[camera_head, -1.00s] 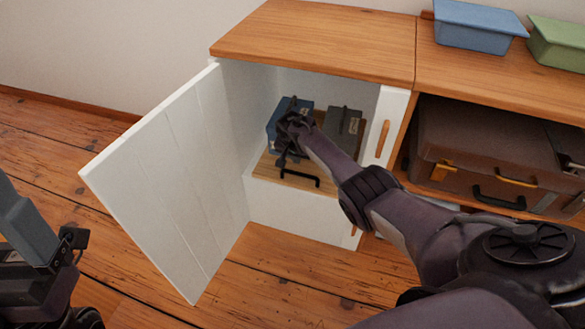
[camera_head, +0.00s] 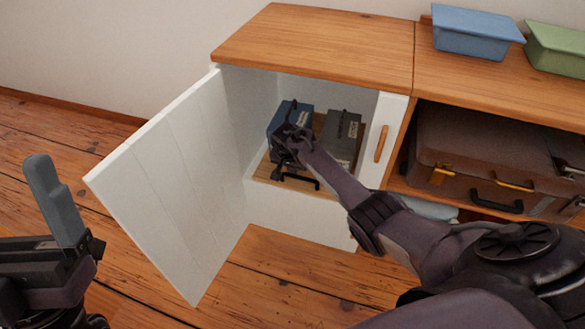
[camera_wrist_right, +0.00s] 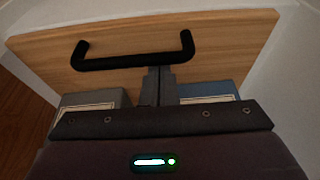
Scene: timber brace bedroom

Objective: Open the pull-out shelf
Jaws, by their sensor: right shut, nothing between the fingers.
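The pull-out shelf (camera_head: 262,172) is a light wooden board low inside the white cabinet. Its black bar handle (camera_head: 302,183) faces the front. In the right wrist view the shelf (camera_wrist_right: 235,35) fills the upper part, with the handle (camera_wrist_right: 120,63) across it. My right gripper (camera_head: 280,168) reaches into the cabinet above the shelf, near the handle. In the wrist view its fingers (camera_wrist_right: 158,72) are together and empty, their tips close to the handle bar; contact cannot be told. My left gripper (camera_head: 52,200) is at the left edge, away from the cabinet, only partly visible.
A blue box (camera_head: 285,118) and a grey box (camera_head: 342,135) stand on the shelf. The white door (camera_head: 165,185) stands open at the left. A brown suitcase (camera_head: 470,150) sits in the right compartment. The wooden floor in front is clear.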

